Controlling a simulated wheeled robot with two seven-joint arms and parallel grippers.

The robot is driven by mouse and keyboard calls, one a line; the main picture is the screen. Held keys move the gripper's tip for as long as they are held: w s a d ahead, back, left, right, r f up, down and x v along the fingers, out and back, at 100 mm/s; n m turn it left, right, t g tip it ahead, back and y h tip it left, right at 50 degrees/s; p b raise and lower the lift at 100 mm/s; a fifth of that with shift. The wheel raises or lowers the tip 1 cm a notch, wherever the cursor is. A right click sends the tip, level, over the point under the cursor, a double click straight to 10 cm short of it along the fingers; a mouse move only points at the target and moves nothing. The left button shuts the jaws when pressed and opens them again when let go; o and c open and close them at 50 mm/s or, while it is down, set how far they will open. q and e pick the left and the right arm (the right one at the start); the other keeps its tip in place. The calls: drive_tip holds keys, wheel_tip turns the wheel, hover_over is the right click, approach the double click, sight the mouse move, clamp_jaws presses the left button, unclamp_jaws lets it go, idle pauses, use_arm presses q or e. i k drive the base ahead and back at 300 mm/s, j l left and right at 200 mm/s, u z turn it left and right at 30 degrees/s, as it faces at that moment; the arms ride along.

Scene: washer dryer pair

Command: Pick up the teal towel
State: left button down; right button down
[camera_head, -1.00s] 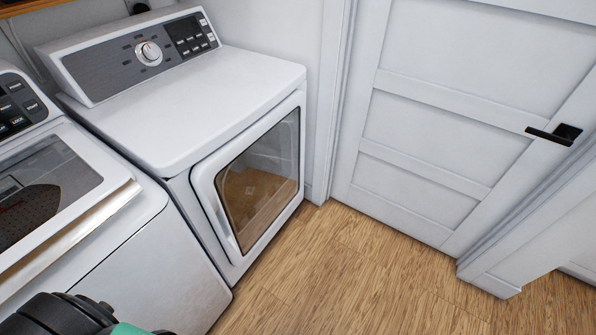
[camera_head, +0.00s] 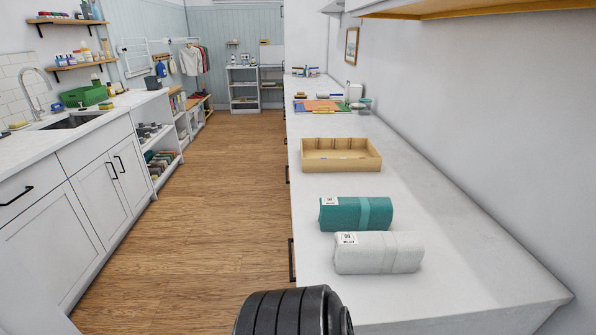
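The teal towel (camera_head: 345,214) lies rolled or folded on the white counter (camera_head: 455,265) on the right side of the view. It has a lighter band around it and a small white label at its left end. A white towel (camera_head: 385,254) of similar shape lies just in front of it, on the nearer side. A dark ribbed part of my own arm shows at the bottom edge, in front of the counter's near left corner.
A shallow wooden tray (camera_head: 313,163) sits behind the teal towel. Colourful flat items (camera_head: 318,106) and small objects lie farther back. The counter right of the towels is bare, up to the wall. Wooden floor (camera_head: 215,180) runs clear between this counter and the sink cabinets (camera_head: 88,205).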

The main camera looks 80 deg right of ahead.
sight(336, 214)
drive_tip(key=z, duration=2.65)
drive_tip(key=u, duration=4.15)
drive_tip(key=z, duration=4.45)
drive_tip(key=k+z, duration=0.1)
drive_tip(key=z, duration=0.15)
